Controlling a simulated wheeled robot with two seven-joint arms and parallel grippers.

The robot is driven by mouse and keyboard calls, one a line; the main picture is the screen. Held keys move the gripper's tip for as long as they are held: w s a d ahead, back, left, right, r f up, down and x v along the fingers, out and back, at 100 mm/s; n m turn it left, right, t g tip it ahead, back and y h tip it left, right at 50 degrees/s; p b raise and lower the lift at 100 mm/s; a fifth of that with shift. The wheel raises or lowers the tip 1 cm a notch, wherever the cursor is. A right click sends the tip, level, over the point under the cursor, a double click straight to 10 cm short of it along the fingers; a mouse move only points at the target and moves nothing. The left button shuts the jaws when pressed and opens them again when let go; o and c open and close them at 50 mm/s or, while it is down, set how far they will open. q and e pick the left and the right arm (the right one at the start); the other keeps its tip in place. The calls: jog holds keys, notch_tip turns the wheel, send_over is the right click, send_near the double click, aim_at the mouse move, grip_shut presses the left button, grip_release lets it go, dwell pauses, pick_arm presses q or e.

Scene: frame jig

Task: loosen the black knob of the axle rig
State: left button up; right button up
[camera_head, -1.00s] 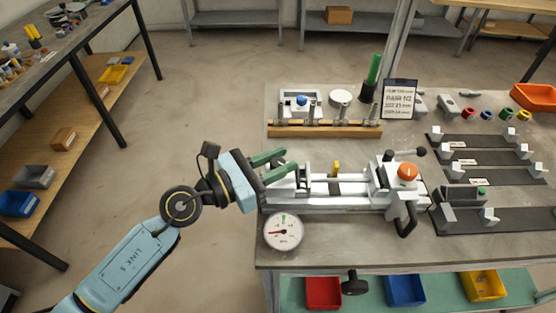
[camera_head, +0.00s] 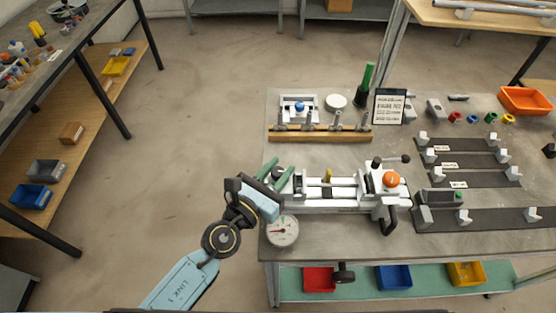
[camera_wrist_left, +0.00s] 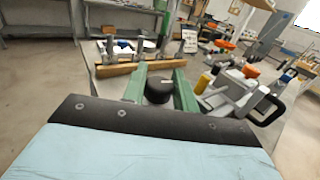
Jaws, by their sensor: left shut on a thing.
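The axle rig (camera_head: 340,203) is a white rail fixture near the front left of the grey bench, with an orange knob (camera_head: 391,179) and a black handle at its right end. The black knob (camera_wrist_left: 158,90) shows in the left wrist view between the two green fingers of my left gripper (camera_wrist_left: 160,88). In the head view my left gripper (camera_head: 277,173) reaches the rig's left end, and its fingers are closed around the black knob, which is mostly hidden there. My right gripper is not in view.
A round dial gauge (camera_head: 282,231) sits at the bench's front left, close below my left gripper. A wooden rack (camera_head: 320,134) with upright posts and a small sign (camera_head: 389,107) stand behind the rig. Dark strips with white blocks (camera_head: 470,179) lie to the right.

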pick_arm(q)
jog(key=shift+n+t+y+p, duration=0.45)
jog(key=shift+n+y, duration=0.15)
jog(key=shift+y, duration=0.2)
jog(key=o, duration=0.9)
jog(key=shift+o, duration=0.2)
jog(key=b+v, duration=0.2)
jog(key=v, duration=1.1)
jog(key=shift+s, duration=0.25)
jog(key=shift+f, duration=0.1)
